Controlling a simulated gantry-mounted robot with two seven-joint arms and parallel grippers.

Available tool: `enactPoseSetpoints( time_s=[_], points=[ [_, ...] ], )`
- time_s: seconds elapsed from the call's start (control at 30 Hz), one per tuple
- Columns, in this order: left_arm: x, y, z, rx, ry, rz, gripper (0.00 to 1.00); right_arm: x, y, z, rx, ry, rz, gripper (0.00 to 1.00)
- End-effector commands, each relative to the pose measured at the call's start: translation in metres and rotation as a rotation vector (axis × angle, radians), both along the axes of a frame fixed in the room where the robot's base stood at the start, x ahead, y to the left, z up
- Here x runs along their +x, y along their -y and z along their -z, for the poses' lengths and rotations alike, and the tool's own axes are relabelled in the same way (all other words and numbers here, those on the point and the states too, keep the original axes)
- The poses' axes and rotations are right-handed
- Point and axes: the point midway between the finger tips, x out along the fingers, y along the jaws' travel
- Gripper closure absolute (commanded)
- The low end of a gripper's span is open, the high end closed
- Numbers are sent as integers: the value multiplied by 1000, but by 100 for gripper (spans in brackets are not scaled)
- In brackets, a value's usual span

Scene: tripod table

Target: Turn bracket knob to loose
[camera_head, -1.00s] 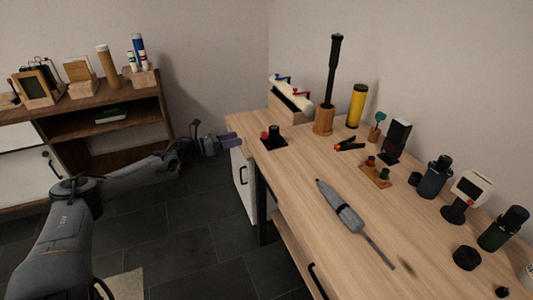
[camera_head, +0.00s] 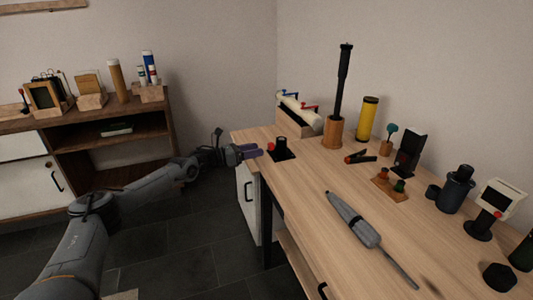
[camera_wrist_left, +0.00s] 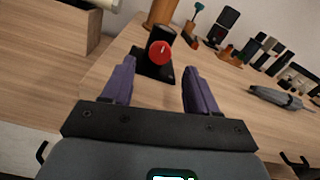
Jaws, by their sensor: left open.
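The bracket (camera_head: 283,156) is a small black piece with an upright black cylinder, near the table's left end. Its red knob (camera_head: 271,146) faces my left gripper (camera_head: 254,150), which is at the table's left edge with its fingertips close to the knob. In the left wrist view the red knob (camera_wrist_left: 159,52) sits ahead of and between the two purple fingers of my left gripper (camera_wrist_left: 158,82). The fingers are open and apart, with nothing between them. A light mark shows on the knob's face. My right gripper is not in view.
The wooden table (camera_head: 310,180) also holds a grey pointed tool (camera_head: 353,218), a tall black pole in a wooden holder (camera_head: 333,130), a yellow cylinder (camera_head: 367,119) and a white roll in a wooden box (camera_head: 297,106). A dark shelf (camera_head: 115,145) stands at the back left.

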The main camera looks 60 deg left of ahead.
Motion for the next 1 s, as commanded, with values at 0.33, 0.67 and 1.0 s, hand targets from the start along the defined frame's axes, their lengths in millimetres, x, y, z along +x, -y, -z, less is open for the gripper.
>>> enactPoseSetpoints(
  time_s=[0.33,0.67,1.0],
  points=[
    [23,4,0,-2,6,-1,41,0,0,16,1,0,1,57],
    [42,8,0,-3,4,-3,41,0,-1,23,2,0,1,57],
    [52,11,0,-1,1,1,41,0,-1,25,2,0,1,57]
  ],
)
